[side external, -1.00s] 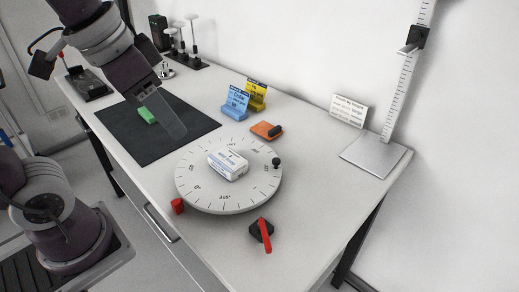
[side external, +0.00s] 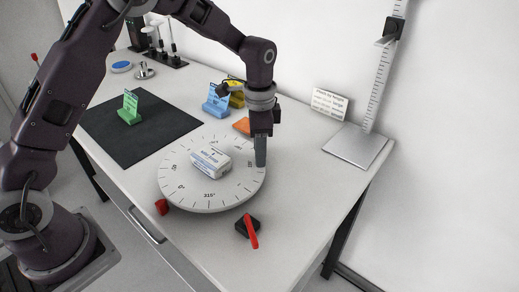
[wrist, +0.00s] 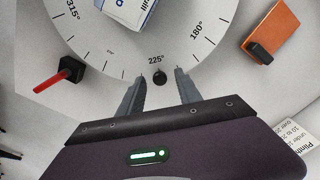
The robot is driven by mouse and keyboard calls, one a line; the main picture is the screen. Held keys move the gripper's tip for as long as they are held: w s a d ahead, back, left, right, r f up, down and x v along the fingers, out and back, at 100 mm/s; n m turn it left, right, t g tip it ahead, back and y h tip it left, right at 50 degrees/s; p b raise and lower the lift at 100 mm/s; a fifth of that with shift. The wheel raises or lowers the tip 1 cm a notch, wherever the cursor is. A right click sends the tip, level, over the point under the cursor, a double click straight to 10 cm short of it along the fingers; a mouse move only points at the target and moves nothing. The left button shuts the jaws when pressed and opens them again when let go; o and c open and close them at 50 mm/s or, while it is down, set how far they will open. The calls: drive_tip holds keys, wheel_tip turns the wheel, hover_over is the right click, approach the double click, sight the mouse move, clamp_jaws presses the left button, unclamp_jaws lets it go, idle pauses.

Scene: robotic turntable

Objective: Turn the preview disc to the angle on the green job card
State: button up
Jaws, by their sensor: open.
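The pale round preview disc (side external: 205,199) has degree marks around its rim and a white-and-blue box (side external: 211,161) on top. The green job card (side external: 129,107) stands on the dark mat; its writing is too small to read. A small red marker (side external: 161,207) sits beside the disc's rim, nearest the 0° mark. My gripper (side external: 260,157) is over the disc's right edge. In the wrist view its open fingers (wrist: 160,76) stand on either side of the disc's black knob (wrist: 158,79), near the 225° label; whether they touch it is unclear.
A red lever on a black base (side external: 249,229) stands in front of the disc. A blue card (side external: 216,104), a yellow card (side external: 237,98) and an orange block (side external: 242,126) are behind it. A ruled stand (side external: 357,146) is at right.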

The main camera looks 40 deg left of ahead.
drive_tip(key=shift+f, duration=0.15)
clamp_jaws()
idle(1.4)
